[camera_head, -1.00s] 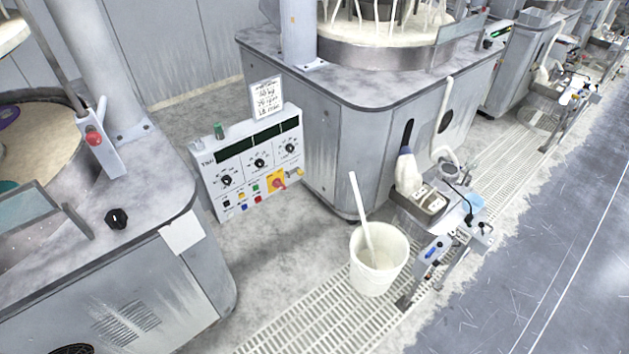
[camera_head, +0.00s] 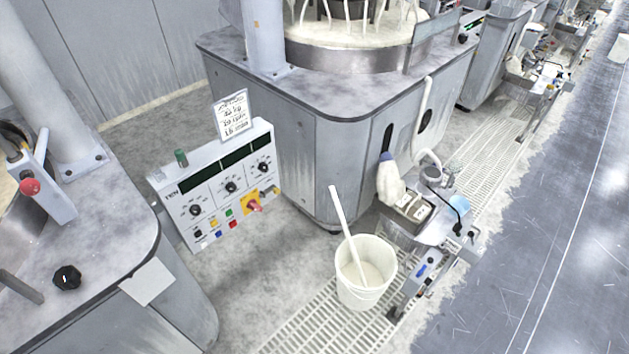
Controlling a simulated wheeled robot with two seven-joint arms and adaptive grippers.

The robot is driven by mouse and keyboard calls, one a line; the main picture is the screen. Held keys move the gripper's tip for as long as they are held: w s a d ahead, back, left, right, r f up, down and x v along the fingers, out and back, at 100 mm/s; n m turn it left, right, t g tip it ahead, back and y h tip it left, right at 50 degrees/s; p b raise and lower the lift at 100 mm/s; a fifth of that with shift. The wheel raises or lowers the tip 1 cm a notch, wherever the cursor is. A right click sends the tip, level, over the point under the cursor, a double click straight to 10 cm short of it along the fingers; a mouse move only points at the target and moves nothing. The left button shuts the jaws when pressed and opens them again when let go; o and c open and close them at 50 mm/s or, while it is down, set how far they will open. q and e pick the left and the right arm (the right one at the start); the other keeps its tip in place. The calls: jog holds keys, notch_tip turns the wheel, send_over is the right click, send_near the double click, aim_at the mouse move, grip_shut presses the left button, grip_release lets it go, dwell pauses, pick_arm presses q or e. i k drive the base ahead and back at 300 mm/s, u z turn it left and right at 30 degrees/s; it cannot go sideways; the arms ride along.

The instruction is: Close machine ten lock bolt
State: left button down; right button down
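A control panel (camera_head: 185,211) labelled with what looks like "TEN" stands between two polishing machines, with knobs, dark displays and coloured buttons. A red rotary handle (camera_head: 253,205) on a yellow plate sits at its lower right. A small brass-coloured part (camera_head: 274,188) shows beside the panel's right edge; I cannot tell whether it is the lock bolt or how it is set. Neither of my grippers is in view.
A white bucket (camera_head: 379,291) with a stick in it stands on the floor grating (camera_head: 305,322). The machine on the left (camera_head: 110,240) and the machine behind (camera_head: 330,150) flank the panel. A sink stand (camera_head: 418,225) is right of the bucket. Open grey floor (camera_head: 545,250) lies at the right.

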aim_at(276, 191)
jog(key=u, duration=0.15)
jog(key=i, duration=1.05)
jog(key=u, duration=0.75)
